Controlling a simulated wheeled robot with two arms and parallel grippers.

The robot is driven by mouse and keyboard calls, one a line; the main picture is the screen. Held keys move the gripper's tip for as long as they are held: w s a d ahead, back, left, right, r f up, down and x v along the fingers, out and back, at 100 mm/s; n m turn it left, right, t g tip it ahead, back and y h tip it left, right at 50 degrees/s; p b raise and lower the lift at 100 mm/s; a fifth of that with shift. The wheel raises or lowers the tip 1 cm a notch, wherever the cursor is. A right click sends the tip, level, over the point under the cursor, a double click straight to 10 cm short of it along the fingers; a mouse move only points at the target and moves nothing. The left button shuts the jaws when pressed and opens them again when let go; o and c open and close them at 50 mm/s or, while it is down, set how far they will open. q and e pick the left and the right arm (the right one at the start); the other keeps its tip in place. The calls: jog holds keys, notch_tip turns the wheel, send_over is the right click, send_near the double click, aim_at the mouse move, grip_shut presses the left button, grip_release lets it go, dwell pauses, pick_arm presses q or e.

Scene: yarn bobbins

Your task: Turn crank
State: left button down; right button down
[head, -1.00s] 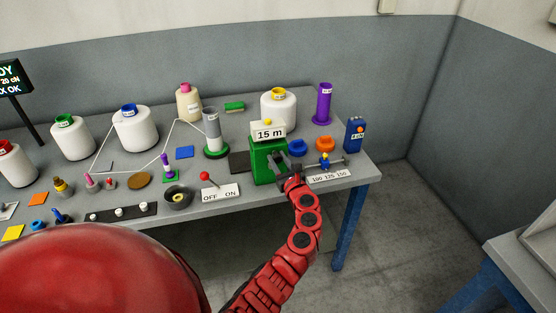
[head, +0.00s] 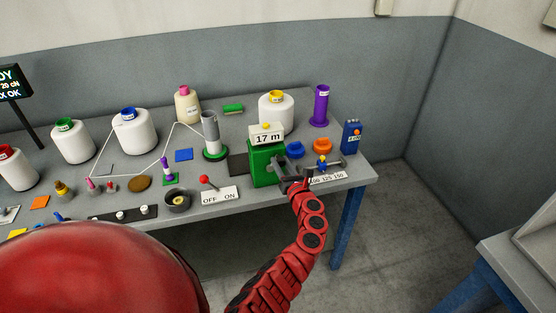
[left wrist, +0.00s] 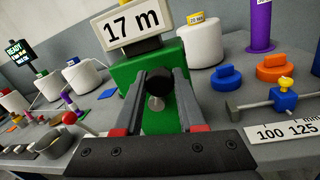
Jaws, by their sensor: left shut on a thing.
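The green winder box (head: 266,163) stands near the table's front edge, with a sign (head: 267,134) on top reading "17 m". In the left wrist view the box (left wrist: 183,100) and its sign (left wrist: 131,25) fill the middle. In the head view my left gripper (head: 294,184) is at the box's front right side. The crank arm is mostly hidden by the gripper. My right gripper is not in view.
A sliding-weight bar with a blue block (head: 323,165) and a "100 125 150" scale (head: 328,178) lies right of the gripper. An OFF/ON switch with a red knob (head: 204,179) stands to the left. White bobbins (head: 135,130) stand behind.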

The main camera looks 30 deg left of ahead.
pick_arm(q)
jog(key=m, duration=0.1)
jog(key=w+f+m, duration=0.1)
jog(key=shift+d+m, duration=0.3)
jog(key=shift+d, duration=0.1)
jog(key=shift+w+d+f+m+t+b, duration=0.15)
jog(key=shift+f+m+b, duration=0.1)
jog(key=shift+m, duration=0.35)
jog(key=shift+w+d+f+m+t+b, duration=0.1)
jog(key=shift+f+m+t+b, duration=0.1)
jog(key=shift+m, duration=0.4)
jog(key=c, duration=0.5)
grip_release()
jog(key=shift+r, duration=0.1)
